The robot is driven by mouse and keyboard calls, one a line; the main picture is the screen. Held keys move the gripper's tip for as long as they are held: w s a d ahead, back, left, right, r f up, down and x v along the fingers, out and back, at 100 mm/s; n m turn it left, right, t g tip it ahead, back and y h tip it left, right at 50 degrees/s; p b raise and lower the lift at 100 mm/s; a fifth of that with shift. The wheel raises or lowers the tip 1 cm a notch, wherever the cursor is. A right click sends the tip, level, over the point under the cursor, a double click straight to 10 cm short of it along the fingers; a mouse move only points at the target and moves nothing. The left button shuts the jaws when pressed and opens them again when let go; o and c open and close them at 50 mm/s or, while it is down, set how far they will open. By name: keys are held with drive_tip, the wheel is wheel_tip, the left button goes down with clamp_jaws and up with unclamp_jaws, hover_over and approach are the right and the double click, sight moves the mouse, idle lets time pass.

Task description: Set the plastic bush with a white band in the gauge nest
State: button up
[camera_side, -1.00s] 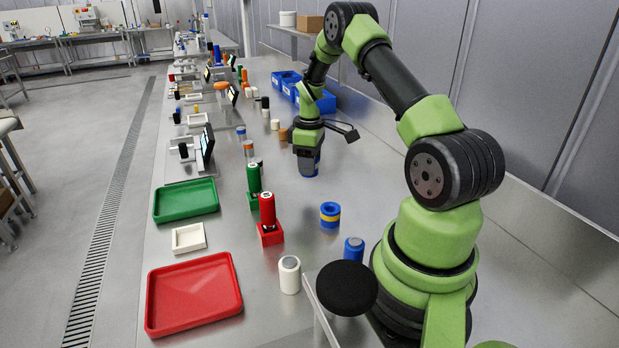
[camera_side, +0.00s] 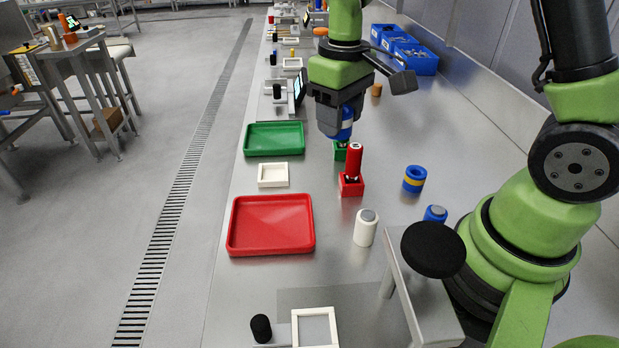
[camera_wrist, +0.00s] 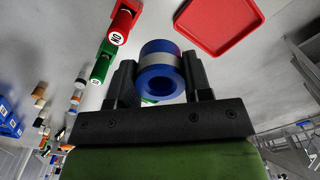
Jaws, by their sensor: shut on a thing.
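My gripper (camera_side: 338,122) is shut on a blue bush with a white band (camera_wrist: 160,66). In the side view the blue bush (camera_side: 342,133) shows below the jaws, held above the table. In the wrist view it sits between both fingers (camera_wrist: 159,82), its open bore facing the camera. A small white square tray (camera_side: 273,175) lies left of my gripper, between the green and red trays. It looks like the gauge nest, but I cannot be sure; a white frame (camera_side: 315,327) also lies at the front.
The green tray (camera_side: 274,139) and red tray (camera_side: 234,225) lie to the left. A red plug gauge (camera_side: 355,163) stands beside my gripper; a green block (camera_side: 340,150) is partly hidden below it. A blue-and-yellow bush (camera_side: 414,178) and a white bush (camera_side: 366,228) stand to the right.

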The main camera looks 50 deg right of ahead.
drive_tip(key=shift+s+a+r, duration=0.15)
drive_tip(key=shift+s+a, duration=0.15)
drive_tip(key=shift+a, duration=0.35)
drive_tip(key=shift+w+a, duration=0.15)
drive_tip(key=shift+a, duration=0.05)
drive_tip(key=n, duration=0.2)
approach(274, 176)
wheel_tip(274, 176, down, 5)
drive_tip(key=shift+f, duration=0.1)
drive_tip(key=shift+f, duration=0.6)
drive_tip(key=o, duration=1)
drive_tip(key=shift+r, duration=0.1)
